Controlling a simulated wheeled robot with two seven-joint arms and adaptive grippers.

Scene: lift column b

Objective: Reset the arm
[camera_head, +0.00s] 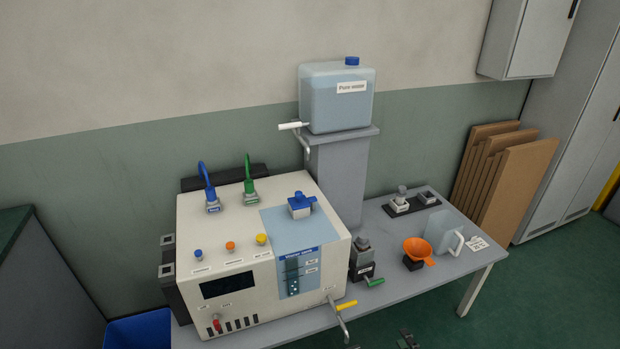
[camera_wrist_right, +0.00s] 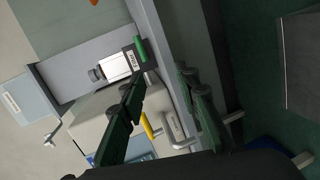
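My right gripper shows only as dark fingertips (camera_head: 406,341) at the bottom edge of the head view, in front of the table. In the right wrist view its two dark green fingers (camera_wrist_right: 161,80) stand apart with nothing held between them. Beyond the fingers lies the machine's front, with the yellow-handled tap (camera_wrist_right: 147,125); the same tap (camera_head: 345,306) shows in the head view. My left gripper is in neither view.
A beige machine (camera_head: 215,254) stands on the grey table (camera_head: 420,280). Behind it a pure water tank (camera_head: 337,100) sits on a pedestal. An orange funnel (camera_head: 417,249), a clear jug (camera_head: 440,232) and a green-handled valve (camera_head: 374,282) are to the right. Green floor is open in front.

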